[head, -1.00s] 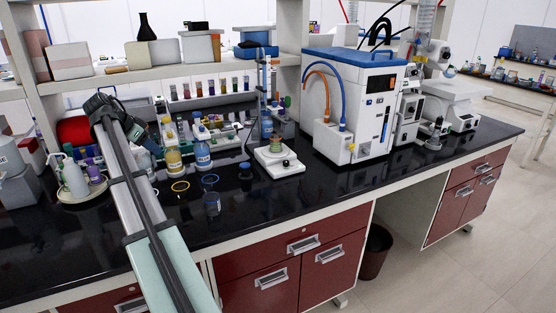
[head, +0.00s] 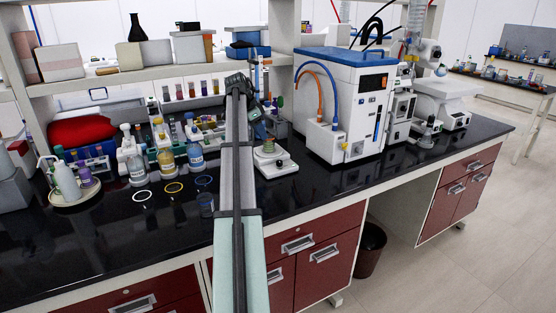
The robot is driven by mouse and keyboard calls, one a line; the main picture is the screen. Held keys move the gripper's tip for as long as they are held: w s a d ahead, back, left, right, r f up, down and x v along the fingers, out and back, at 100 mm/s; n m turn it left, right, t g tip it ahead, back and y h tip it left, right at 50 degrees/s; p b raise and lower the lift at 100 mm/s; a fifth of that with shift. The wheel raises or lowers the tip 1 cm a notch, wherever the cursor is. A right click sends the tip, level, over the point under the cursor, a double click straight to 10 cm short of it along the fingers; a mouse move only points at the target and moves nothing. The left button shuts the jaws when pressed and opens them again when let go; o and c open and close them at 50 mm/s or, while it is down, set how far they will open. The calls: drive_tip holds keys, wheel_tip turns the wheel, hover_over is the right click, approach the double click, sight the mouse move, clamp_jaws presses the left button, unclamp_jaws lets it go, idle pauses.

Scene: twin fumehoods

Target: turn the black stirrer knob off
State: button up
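The white stirrer (head: 284,169) sits on the black bench just right of my arm in the head view. A small black knob (head: 280,163) shows on it, and a green-topped vessel (head: 267,146) stands on its plate. My arm reaches up and away across the bench. Its dark end with my gripper (head: 243,84) is above and behind the stirrer in the picture, apart from the knob. The fingers are too small and too hidden to tell whether they are open or shut.
A large blue-and-white instrument (head: 345,100) with hoses stands right of the stirrer. Capped bottles (head: 166,161) and coloured rings (head: 173,187) are left of my arm. A shelf (head: 130,78) with boxes runs behind. The bench front is mostly clear.

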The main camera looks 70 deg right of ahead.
sight(279, 161)
drive_tip(key=x, duration=1)
drive_tip(key=s+d+x, duration=0.1)
drive_tip(key=x, duration=0.4)
drive_tip(key=shift+s+r, duration=0.1)
drive_tip(key=shift+s, duration=0.05)
drive_tip(key=shift+c, duration=0.2)
clamp_jaws()
